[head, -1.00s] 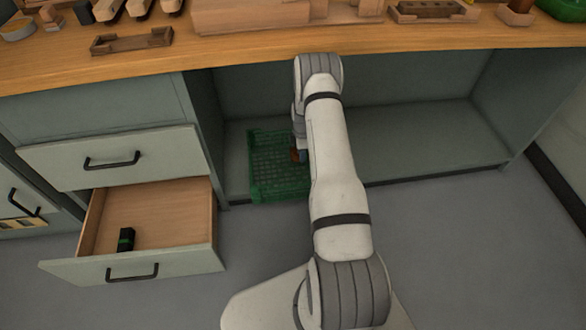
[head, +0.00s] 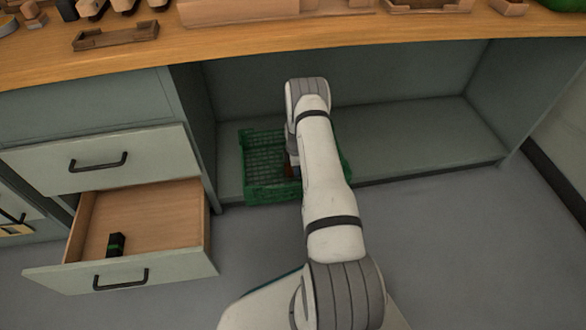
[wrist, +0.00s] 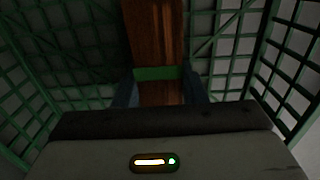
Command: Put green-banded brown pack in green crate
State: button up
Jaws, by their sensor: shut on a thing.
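In the wrist view my gripper (wrist: 158,98) is shut on the green-banded brown pack (wrist: 155,40), with a finger on each side near the green band. The lattice walls and floor of the green crate (wrist: 225,55) surround the pack, so it is inside or just above the crate's bottom; I cannot tell whether it touches. In the head view the green crate (head: 262,160) stands on the low shelf under the counter. My arm covers its right part, and only a brown sliver of the pack (head: 288,172) shows; my gripper is mostly hidden there.
An open drawer (head: 150,215) at left holds a black pack with a green band (head: 116,244). A closed drawer (head: 100,160) is above it. The wooden counter (head: 300,50) overhangs the shelf, with wooden trays on it. The shelf right of the crate (head: 430,140) is empty.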

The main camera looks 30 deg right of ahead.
jog(key=shift+f, duration=0.2)
jog(key=o, duration=1)
jog(key=shift+r, duration=0.1)
notch_tip(320, 180, up, 8)
jog(key=p, duration=0.3)
